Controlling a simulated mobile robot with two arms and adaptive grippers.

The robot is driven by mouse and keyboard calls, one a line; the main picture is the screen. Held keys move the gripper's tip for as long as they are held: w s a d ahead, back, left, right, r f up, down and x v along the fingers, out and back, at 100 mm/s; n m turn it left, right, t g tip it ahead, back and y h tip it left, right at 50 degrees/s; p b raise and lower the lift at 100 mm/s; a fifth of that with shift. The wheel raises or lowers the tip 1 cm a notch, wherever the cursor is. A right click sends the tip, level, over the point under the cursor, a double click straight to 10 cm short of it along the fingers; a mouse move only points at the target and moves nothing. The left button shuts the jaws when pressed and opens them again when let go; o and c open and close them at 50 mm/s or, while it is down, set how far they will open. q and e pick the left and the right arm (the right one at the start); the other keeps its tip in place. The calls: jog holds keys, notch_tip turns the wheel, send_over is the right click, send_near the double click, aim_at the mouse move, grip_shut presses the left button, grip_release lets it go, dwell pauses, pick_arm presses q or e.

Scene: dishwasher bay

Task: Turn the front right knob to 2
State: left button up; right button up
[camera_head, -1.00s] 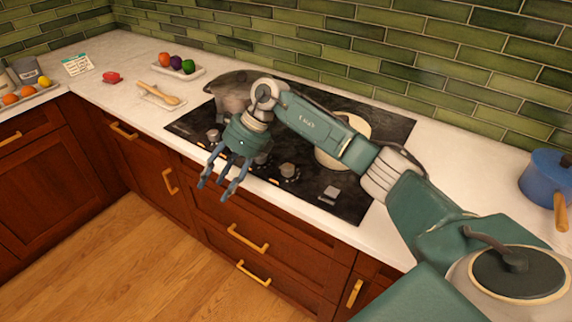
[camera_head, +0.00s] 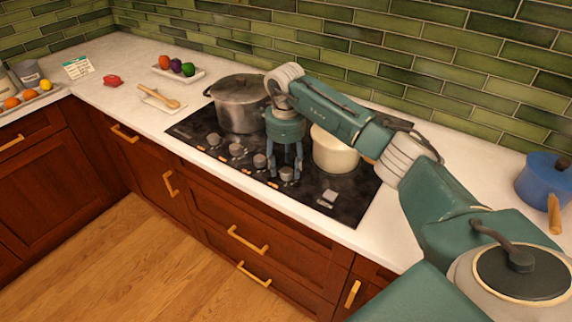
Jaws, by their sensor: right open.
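A row of grey knobs runs along the front of the black cooktop (camera_head: 310,202). The rightmost round knob (camera_head: 287,175) of that row lies right at my right gripper (camera_head: 285,174). My right gripper points straight down, its fingers apart, one on each side of this knob as seen from here. I cannot tell whether the fingers touch the knob. The dial marks are too small to read. The other knobs (camera_head: 236,150) stand to the left in the row. My left gripper is not in view.
A steel pot (camera_head: 238,108) and a cream pot (camera_head: 334,155) stand on the cooktop close behind my right gripper. A small grey square piece (camera_head: 328,197) sits right of the knobs. A blue pot (camera_head: 546,180) stands on the counter at far right.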

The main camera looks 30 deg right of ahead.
jog(key=shift+f, duration=0.7)
jog(key=c, duration=1.1)
jog(key=shift+c, duration=0.2)
jog(key=shift+w+m, duration=0.1)
jog(key=shift+m, duration=0.2)
jog(key=m, duration=0.4)
jog(key=shift+w+r+m+b, duration=0.1)
jog(key=shift+m+b, duration=0.25)
jog(key=shift+m, duration=0.05)
jog(key=m, duration=0.6)
jog(key=shift+w+r+g, duration=0.1)
jog(key=shift+g, duration=0.2)
jog(key=shift+m, duration=0.3)
